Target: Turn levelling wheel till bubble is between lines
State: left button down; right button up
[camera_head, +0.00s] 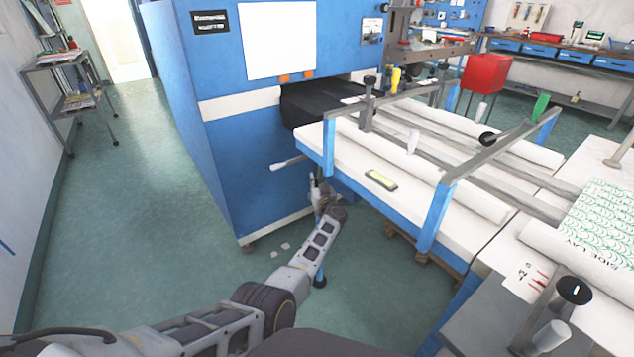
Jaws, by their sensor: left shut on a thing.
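A small spirit level (381,180) with a yellow-green window lies on the white table top (345,162) of the blue machine. Its bubble and lines are too small to make out. My left gripper (322,192) is at the table's near left corner, below the top's edge. It is shut on a small part there, which appears to be the levelling wheel and is mostly hidden by the fingers. My right gripper is not in view.
A crank handle (287,163) sticks out left of the table, close to my left gripper. The tall blue machine (260,170) stands behind. Blue-legged rails (435,218) cross the table. Green floor (130,220) is clear on the left.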

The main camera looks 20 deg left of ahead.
pick_arm(q)
jog(key=c, duration=1.4)
grip_release()
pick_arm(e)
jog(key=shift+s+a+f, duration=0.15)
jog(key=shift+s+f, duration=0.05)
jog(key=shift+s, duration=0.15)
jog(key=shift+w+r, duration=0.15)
pick_arm(q)
jog(key=shift+w+m+t+h, duration=0.1)
jog(key=shift+m+t+h, duration=0.25)
jog(key=shift+h, duration=0.25)
jog(key=shift+m+h, duration=0.25)
jog(key=shift+h, duration=0.05)
jog(key=shift+w+d+m+t+h, duration=0.15)
jog(key=shift+d+m+t+h, duration=0.1)
jog(key=shift+m+t+h, duration=0.45)
